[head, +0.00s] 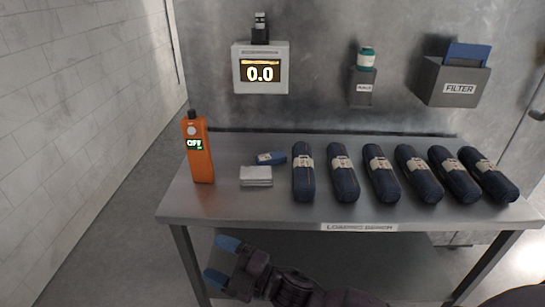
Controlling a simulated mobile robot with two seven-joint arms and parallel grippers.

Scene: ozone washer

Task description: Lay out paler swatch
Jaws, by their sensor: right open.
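A small stack of pale grey-white pieces (256,176) lies on the metal loading bench (225,205), left of the middle. It may be the swatches; I cannot tell separate shades in it. A small blue item with a light label (271,158) lies just behind it. My right gripper (221,260), with blue fingertips, is in front of the bench and below the level of its top. Its fingers are apart with nothing between them, and it touches none of the pieces. My left gripper is not in view.
Several dark blue rolls with pale bands (343,180) fill the bench's middle and right. An orange handheld device (198,150) reading OFF stands at the left. On the wall are a 0.0 display (260,75), a teal-capped bottle (367,58) and a FILTER bin (450,85).

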